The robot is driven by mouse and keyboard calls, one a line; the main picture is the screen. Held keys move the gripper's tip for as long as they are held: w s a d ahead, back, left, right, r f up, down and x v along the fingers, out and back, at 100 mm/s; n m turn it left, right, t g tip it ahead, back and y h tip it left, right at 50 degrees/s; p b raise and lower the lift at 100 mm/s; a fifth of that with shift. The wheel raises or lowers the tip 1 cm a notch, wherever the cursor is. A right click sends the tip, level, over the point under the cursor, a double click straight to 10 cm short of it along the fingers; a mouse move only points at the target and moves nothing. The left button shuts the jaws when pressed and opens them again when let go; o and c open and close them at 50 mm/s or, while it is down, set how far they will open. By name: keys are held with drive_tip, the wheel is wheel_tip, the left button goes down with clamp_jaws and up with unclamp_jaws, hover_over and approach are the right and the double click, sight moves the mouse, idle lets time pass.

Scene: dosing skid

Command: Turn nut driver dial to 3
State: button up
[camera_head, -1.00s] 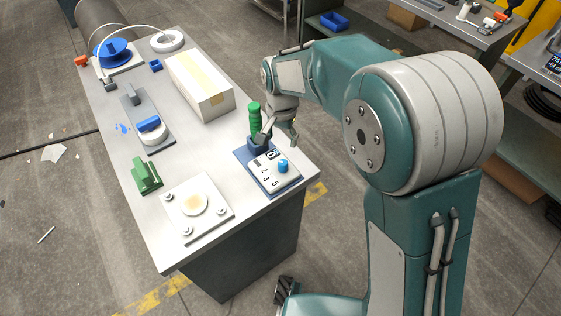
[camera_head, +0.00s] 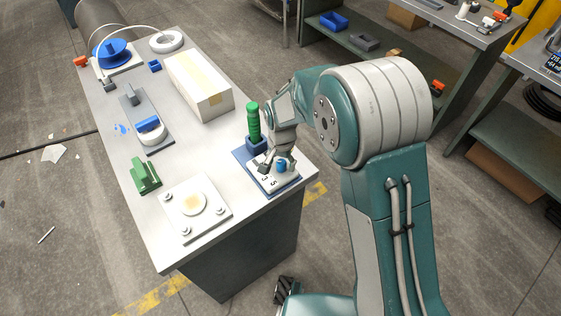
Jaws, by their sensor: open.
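The nut driver dial, a small blue knob (camera_head: 281,165), sits on a pale numbered plate (camera_head: 266,183) with a dark blue base near the bench's right corner. My gripper (camera_head: 278,167) is open at the dial, with its fingers on either side of the knob as far as this view shows. I cannot tell whether they touch it. The green-handled nut driver (camera_head: 253,122) stands upright in a dark blue holder (camera_head: 256,145) just behind the plate. My gripper and wrist hide part of the plate and its numbers, and the dial's setting cannot be read.
The grey bench (camera_head: 225,150) also holds a white box (camera_head: 198,86), a green block (camera_head: 145,176), a plate with a round disc (camera_head: 194,204) and a blue-topped fixture (camera_head: 150,130). Bare bench top lies between the box and the round-disc plate.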

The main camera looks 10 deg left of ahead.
drive_tip(key=shift+d, duration=0.1)
clamp_jaws()
drive_tip(key=shift+n, duration=0.3)
drive_tip(key=n, duration=0.3)
drive_tip(key=shift+n, duration=0.3)
drive_tip(key=shift+s+n, duration=0.1)
drive_tip(key=shift+n, duration=2.1)
drive_tip(key=shift+f, duration=0.1)
unclamp_jaws()
